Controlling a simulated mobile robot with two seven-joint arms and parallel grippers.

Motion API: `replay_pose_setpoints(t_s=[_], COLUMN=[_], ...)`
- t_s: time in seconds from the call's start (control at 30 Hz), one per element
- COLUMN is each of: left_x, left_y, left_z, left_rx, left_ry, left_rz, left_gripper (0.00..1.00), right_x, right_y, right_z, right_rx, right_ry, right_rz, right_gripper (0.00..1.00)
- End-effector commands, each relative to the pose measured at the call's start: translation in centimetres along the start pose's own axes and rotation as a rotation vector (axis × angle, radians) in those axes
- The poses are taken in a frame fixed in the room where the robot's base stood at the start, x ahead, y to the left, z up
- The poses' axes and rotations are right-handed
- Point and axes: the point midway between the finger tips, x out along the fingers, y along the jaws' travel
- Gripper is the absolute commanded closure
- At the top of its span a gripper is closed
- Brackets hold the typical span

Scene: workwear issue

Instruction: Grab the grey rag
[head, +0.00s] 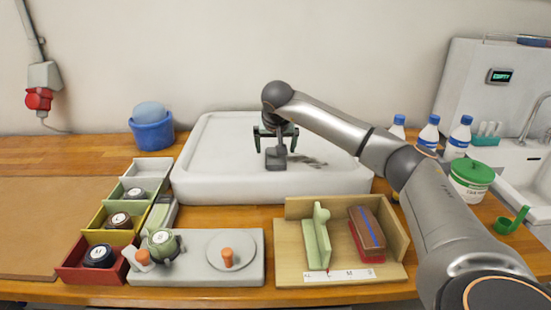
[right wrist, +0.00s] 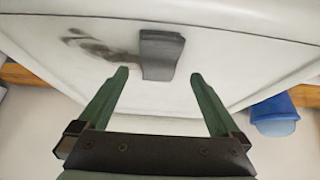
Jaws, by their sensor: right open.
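The grey rag (head: 276,160) lies in the large white tray (head: 205,165) at the back of the bench, partly hidden by my gripper in the head view. In the right wrist view the rag (right wrist: 161,55) is a small dark-grey folded piece just beyond my fingertips. My right gripper (head: 276,132) points down over the rag. Its green fingers (right wrist: 157,76) are apart, with nothing seen held between them. Whether they touch the rag I cannot tell. My left gripper is not in view.
A dark smudge (head: 308,161) marks the tray beside the rag. A blue tub (head: 152,133) stands left of the tray. Coloured bins (head: 110,228), a grey fixture (head: 200,270) and a wooden stand (head: 340,240) line the front. Bottles (head: 429,132) and a green-lidded pot (head: 471,178) stand right.

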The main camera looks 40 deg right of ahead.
Motion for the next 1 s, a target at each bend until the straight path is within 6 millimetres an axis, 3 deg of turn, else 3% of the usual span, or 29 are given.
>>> replay_pose_setpoints(t_s=[0.33,0.67,1.0], left_x=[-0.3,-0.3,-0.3], left_y=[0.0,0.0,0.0], left_z=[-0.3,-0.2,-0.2], left_rx=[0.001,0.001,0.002], left_ry=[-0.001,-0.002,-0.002], left_rz=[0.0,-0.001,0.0], left_gripper=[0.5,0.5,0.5], right_x=[4.3,5.0,5.0], right_y=[0.1,0.1,0.1], right_z=[-0.5,-0.6,-0.6], right_rx=[0.0,-0.001,0.0], right_ry=[-0.002,0.0,0.0], right_rz=[0.001,-0.001,-0.001], right_gripper=[0.0,0.0,0.38])
